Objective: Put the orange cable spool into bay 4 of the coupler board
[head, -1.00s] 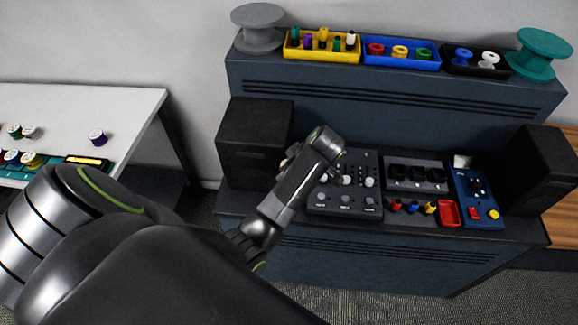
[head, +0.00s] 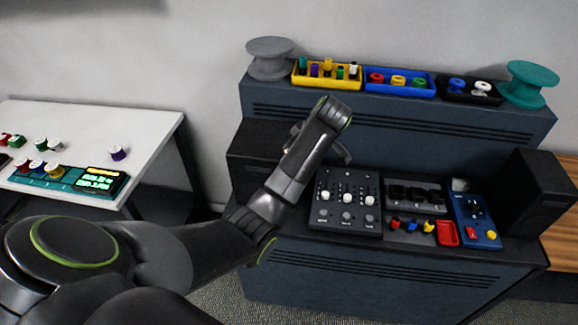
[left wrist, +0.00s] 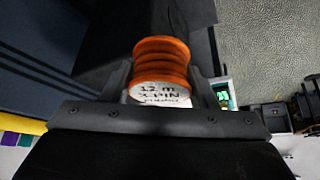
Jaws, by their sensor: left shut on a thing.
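My left gripper (left wrist: 162,88) is shut on the orange cable spool (left wrist: 162,65), labelled "12 m 3-PIN", in the left wrist view. In the head view my left gripper (head: 318,142) is above the left part of the dark console, mostly hidden behind my wrist; the orange spool is not visible there. The teal coupler board (head: 112,187) lies on the white table at the left, with a lit display (head: 100,178). Bay numbers are too small to read surely. My right gripper is not in view.
The white table (head: 130,120) also holds loose spools, including a purple one (head: 117,153). A gap separates table and console. The console carries black speakers (head: 540,190), a mixer (head: 345,220), and coloured trays (head: 325,82) and large reels (head: 530,84) on its upper shelf.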

